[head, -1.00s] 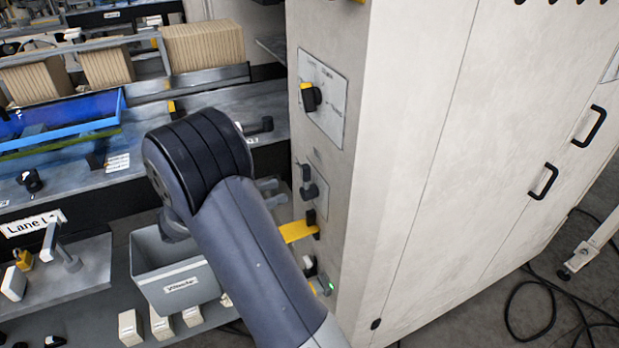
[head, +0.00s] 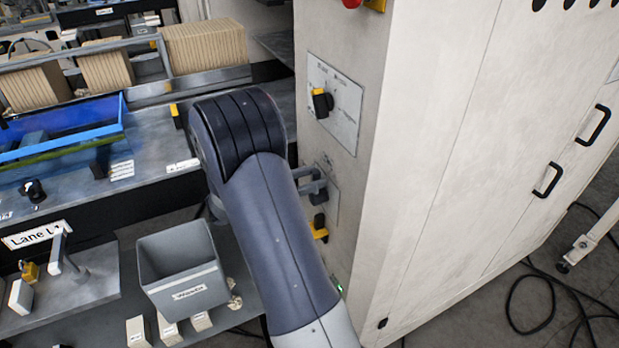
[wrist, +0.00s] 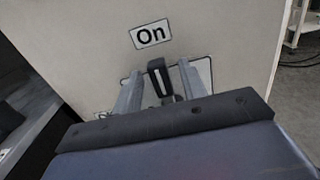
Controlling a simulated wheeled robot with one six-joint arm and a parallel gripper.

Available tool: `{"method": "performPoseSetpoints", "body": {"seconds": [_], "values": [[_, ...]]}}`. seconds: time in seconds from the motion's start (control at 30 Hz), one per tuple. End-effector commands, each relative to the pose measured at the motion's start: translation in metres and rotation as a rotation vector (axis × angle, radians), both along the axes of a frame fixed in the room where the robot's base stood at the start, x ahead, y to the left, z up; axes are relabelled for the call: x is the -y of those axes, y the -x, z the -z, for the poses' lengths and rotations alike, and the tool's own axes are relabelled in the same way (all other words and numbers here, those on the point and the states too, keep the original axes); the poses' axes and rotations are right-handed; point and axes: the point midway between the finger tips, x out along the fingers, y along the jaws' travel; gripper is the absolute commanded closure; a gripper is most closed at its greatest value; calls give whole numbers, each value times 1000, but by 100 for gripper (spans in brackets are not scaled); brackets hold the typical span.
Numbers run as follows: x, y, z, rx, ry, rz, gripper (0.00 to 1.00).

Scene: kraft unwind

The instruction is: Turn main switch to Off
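The main switch has a dark handle with a white stripe (wrist: 160,78). In the wrist view it stands roughly upright, pointing up towards the "On" label (wrist: 150,34). My gripper (wrist: 162,84) has one grey finger on each side of the handle, with narrow gaps visible, so it looks open around it and not clamped. In the head view my gripper (head: 312,182) reaches the side of the pale cabinet (head: 430,170) at the middle panel, and its fingers largely hide the switch there. The lower part of the switch plate is hidden in the wrist view by my gripper body.
A black-and-yellow rotary knob (head: 322,102) sits above on the same cabinet face. A yellow-and-black fitting (head: 319,230) is just below my gripper. A grey bin (head: 185,275) and a blue tray (head: 60,140) stand to the left. Cables lie on the floor at right.

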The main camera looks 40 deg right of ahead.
Motion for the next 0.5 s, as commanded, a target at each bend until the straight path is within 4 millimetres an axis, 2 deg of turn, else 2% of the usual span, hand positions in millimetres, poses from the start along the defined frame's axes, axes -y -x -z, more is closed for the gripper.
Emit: {"method": "performPoseSetpoints", "body": {"seconds": [0.03,0.4,0.5], "values": [[0,0,0,0,0,0,64],[0,0,0,0,0,0,94],[0,0,0,0,0,0,100]]}}
